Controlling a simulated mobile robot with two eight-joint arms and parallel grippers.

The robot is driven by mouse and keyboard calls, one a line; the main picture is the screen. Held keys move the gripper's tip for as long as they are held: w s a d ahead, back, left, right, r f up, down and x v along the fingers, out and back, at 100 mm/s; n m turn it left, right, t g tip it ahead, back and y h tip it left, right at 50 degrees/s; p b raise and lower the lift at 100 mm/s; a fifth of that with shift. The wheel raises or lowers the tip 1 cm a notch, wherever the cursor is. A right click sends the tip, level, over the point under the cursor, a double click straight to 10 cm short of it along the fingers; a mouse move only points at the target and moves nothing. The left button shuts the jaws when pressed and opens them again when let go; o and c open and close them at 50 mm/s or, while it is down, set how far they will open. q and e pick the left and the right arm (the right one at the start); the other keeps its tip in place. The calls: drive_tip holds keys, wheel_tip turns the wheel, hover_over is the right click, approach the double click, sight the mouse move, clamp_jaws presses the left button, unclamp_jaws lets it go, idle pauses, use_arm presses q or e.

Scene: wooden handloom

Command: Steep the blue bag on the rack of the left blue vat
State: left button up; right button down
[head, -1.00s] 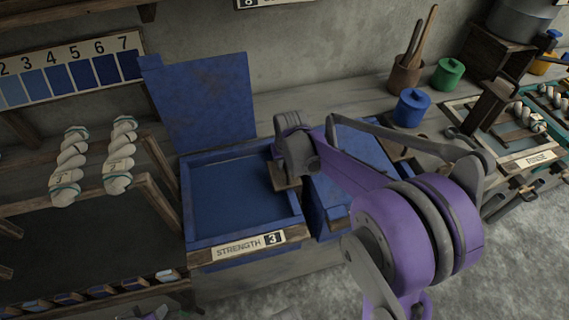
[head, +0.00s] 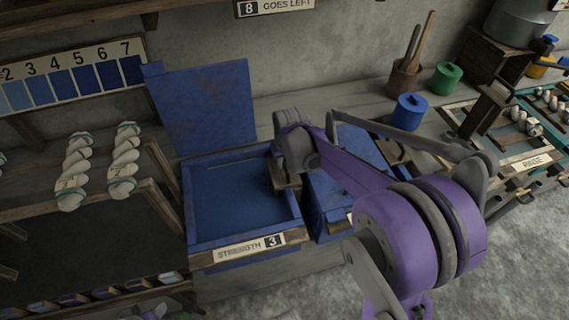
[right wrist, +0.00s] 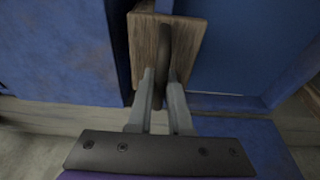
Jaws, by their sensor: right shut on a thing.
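The left blue vat (head: 190,215) stands open at the centre of the head view, its blue lid (head: 205,105) raised behind it. Its front label reads "STRENGTH 3". Dark blue fills the inside, with a thin pale line near the back. I cannot make out a blue bag or the rack's bars. My right gripper (head: 287,165) is at the vat's right edge. In the right wrist view its fingers (right wrist: 161,85) are shut on a dark handle (right wrist: 165,40) on a wooden block (right wrist: 145,45). The block also shows in the head view (head: 279,176).
A second blue vat (head: 325,190) stands close on the right, partly behind my arm. A blue jar (head: 408,113) and a green jar (head: 446,77) stand on the back bench. Twisted white skeins (head: 74,170) hang on a wooden frame at left.

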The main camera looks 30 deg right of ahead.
wheel_tip(320, 180, up, 8)
drive_tip(key=p, duration=0.5)
use_arm(q)
drive_tip(key=w+r+p, duration=0.3)
drive_tip(key=r+p, duration=0.1)
drive_tip(key=r, duration=0.7)
drive_tip(key=shift+r+t, duration=0.15)
drive_tip(key=shift+t, duration=0.15)
use_arm(e)
wheel_tip(320, 180, up, 7)
drive_tip(key=shift+w+r, duration=0.15)
drive_tip(key=shift+r, duration=0.05)
unclamp_jaws()
use_arm(q)
drive_tip(key=shift+t, duration=0.3)
drive_tip(key=w+r+p, duration=0.1)
drive_tip(key=r+p, duration=0.1)
drive_tip(key=r, duration=0.1)
drive_tip(key=w+r+p, duration=0.1)
drive_tip(key=shift+w+r, duration=0.35)
use_arm(e)
wheel_tip(320, 180, up, 7)
use_arm(q)
drive_tip(key=shift+s, duration=0.2)
use_arm(e)
drive_tip(key=shift+s, duration=0.2)
